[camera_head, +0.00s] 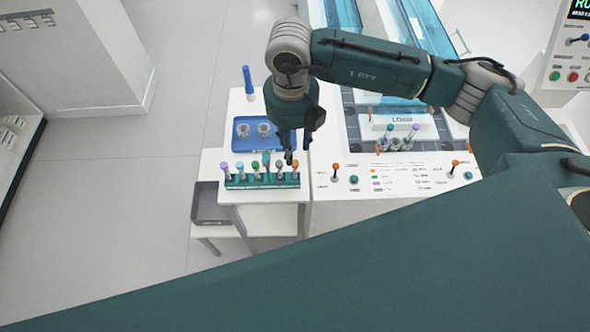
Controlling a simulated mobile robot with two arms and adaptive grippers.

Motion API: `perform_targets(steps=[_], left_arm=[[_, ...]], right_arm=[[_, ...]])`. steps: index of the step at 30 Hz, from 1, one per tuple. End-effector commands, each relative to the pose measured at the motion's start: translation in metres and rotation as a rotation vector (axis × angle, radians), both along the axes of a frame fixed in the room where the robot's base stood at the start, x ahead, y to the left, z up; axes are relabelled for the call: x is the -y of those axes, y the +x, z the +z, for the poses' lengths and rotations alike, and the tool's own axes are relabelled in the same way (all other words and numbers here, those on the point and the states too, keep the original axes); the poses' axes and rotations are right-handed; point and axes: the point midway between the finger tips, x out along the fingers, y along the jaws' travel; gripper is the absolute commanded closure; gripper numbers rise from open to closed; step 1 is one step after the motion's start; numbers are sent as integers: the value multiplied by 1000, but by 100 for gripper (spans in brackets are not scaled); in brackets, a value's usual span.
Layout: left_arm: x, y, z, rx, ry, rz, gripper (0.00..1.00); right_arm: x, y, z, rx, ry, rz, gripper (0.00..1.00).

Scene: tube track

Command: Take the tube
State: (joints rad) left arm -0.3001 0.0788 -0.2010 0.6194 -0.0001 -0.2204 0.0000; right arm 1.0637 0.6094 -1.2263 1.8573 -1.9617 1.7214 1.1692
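A green rack (262,182) on a small white table holds a row of upright tubes with coloured caps. From left, they include a purple-capped tube (225,170), a light-blue-capped tube (240,171) and a green-capped tube (256,170). An orange-capped tube (295,168) stands at the right end. My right gripper (298,152) points down above the right end of the rack, close to the orange cap. Its dark fingers look apart, with nothing visible between them. Whether it touches a tube is unclear. My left gripper is out of view.
A blue tray (255,139) with two clear containers lies behind the rack. A blue upright object (248,82) stands farther back. Right of the rack, a machine panel (400,176) carries orange-topped levers, and a holder (397,144) bears several tubes. A grey bin (208,204) sits lower left.

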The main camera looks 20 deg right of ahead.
Motion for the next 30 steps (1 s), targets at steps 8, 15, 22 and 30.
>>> perform_targets(steps=[8,15,22,30], left_arm=[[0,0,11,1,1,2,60],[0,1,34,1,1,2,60],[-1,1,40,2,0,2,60],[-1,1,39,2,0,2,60]], right_arm=[[-1,-1,-34,-3,4,3,62],[6,-1,-58,-7,3,2,62],[6,0,-86,-3,6,4,62],[5,1,-88,-2,7,5,70]])
